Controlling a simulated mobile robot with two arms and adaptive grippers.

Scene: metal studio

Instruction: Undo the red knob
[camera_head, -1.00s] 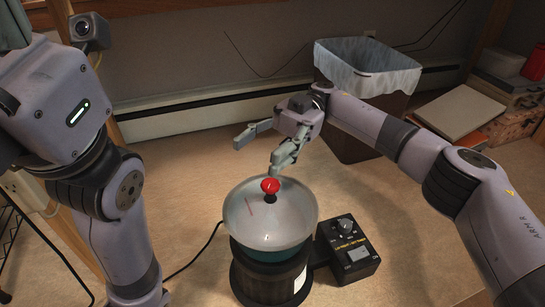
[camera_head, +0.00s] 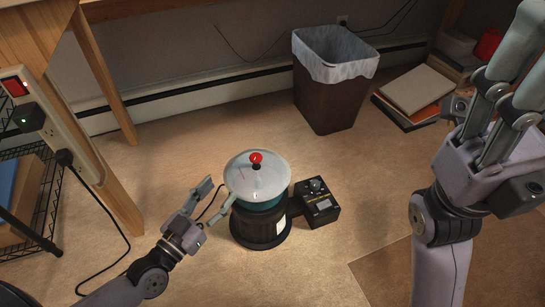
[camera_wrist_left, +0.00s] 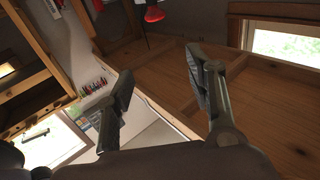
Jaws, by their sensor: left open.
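The red knob (camera_head: 256,158) sits on top of the pale domed lid (camera_head: 268,180) in the head view. The lid covers a teal vessel on a dark round base (camera_head: 260,226). My left gripper (camera_head: 219,193) is open and low at the left of the vessel, with its fingers toward it and below the knob's height. In the left wrist view, its fingers (camera_wrist_left: 163,92) are spread with nothing between them. My right gripper (camera_head: 529,65) is raised at the right, away from the vessel. Its fingers point up and are partly cut off by the frame.
A black control box (camera_head: 317,208) stands right of the base. A lined waste bin (camera_head: 332,100) is behind it. Boxes (camera_head: 418,90) lie at the back right. A wooden table leg (camera_head: 104,175) and a power strip (camera_head: 42,118) are at the left. The floor in front is clear.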

